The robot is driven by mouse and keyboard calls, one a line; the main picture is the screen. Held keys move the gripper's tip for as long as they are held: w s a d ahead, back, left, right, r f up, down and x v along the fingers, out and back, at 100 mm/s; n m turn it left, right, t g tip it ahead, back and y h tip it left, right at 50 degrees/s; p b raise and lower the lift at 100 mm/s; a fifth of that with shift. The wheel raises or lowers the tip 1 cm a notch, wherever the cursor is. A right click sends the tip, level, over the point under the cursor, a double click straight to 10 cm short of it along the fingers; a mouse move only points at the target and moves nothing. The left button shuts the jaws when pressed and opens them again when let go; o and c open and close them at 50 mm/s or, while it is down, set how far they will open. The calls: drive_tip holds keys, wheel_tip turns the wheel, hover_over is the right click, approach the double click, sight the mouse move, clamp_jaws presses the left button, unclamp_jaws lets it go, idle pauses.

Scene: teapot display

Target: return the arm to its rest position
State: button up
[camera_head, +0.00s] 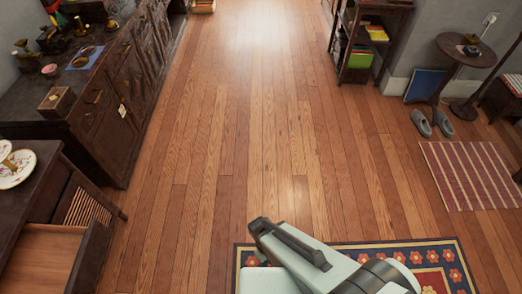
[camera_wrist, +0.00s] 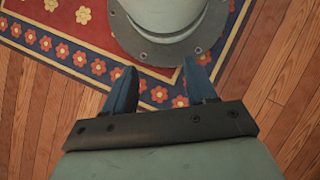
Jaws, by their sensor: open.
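My gripper (camera_wrist: 160,78) shows in the wrist view with its two blue fingers spread apart and nothing between them. It points down over the patterned rug (camera_wrist: 72,62) and the wood floor. The round grey foot of my own base is at the top of that view, just beyond the fingers. In the head view my pale, folded arm is at the bottom centre, over the same rug (camera_head: 244,262); the gripper's fingers cannot be made out there.
A dark sideboard (camera_head: 100,110) with small items stands along the left. A cabinet with an open drawer (camera_head: 45,262) and plates (camera_head: 16,172) is at lower left. A shelf (camera_head: 360,45), round table (camera_head: 462,50), slippers (camera_head: 432,124) and striped mat (camera_head: 470,178) are at right. The middle floor is clear.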

drive_tip(key=w+d+m+g+y, duration=0.1)
drive_tip(key=d+m+y, duration=0.2)
drive_tip(key=d, duration=0.9)
drive_tip(key=shift+w+f+m, duration=0.15)
drive_tip(key=shift+f+m, duration=0.25)
drive_tip(key=shift+m, duration=1.3)
